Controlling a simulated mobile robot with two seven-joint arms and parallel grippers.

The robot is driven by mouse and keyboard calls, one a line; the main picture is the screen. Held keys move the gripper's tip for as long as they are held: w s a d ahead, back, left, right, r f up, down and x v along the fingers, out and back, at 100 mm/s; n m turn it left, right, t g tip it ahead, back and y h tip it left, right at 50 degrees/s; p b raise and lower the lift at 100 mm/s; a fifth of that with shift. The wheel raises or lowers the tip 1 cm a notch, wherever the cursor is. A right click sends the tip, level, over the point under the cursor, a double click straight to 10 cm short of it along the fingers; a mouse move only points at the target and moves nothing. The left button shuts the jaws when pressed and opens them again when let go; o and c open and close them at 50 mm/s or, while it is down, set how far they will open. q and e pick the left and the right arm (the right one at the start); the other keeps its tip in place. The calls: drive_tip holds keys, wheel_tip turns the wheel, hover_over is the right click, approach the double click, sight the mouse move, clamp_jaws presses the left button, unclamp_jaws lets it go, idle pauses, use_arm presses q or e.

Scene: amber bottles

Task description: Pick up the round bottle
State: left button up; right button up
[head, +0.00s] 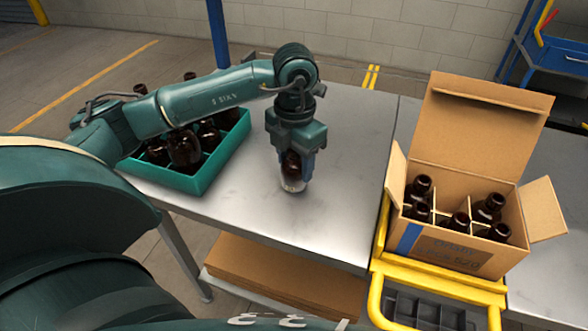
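A dark amber bottle (292,184) with a pale band near its base is upright at the middle of the metal table (335,205). My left gripper (293,168) points straight down over it, with its fingers around the bottle's upper part. One finger shows close against the bottle's right side; the other is mostly hidden. I cannot tell whether the fingers press on the glass or whether the base touches the table. My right gripper is not in view.
A teal crate (222,163) with several amber bottles stands left, partly behind my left arm. The table around the bottle is clear.

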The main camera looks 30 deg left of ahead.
use_arm(q)
drive_tip(key=c, duration=0.5)
drive_tip(key=shift+r, duration=0.1)
wheel_tip(320, 180, up, 10)
drive_tip(key=shift+f, duration=0.1)
